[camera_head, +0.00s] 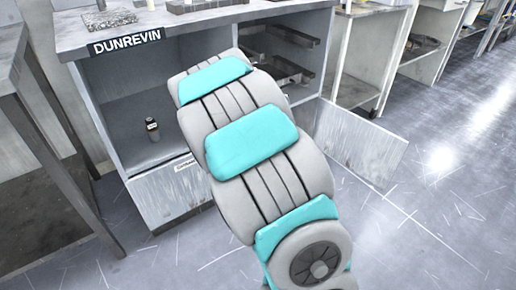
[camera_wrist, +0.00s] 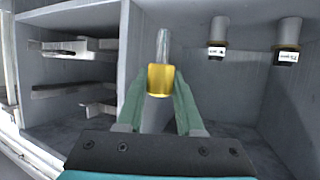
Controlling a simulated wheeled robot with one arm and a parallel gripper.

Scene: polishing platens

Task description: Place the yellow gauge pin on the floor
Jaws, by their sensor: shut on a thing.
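The yellow gauge pin (camera_wrist: 160,82) has a yellow body and a grey metal shaft. In the wrist view it sits between the green fingers of my gripper (camera_wrist: 161,96), which is shut on it. The shaft points away from the gripper. The pin appears clear of other things, in front of the cabinet's inside. In the head view my arm hides both the gripper and the pin. The grey floor (camera_head: 425,225) shows at the right and front of the head view.
The cabinet labelled DUNREVIN (camera_head: 82,42) stands open, with an open door (camera_head: 360,145) at right. A dark-and-grey cylinder (camera_head: 152,130) stands inside; two such cylinders (camera_wrist: 217,40) show in the wrist view. Drawer rails (camera_wrist: 75,48) fill another compartment. Floor at right is clear.

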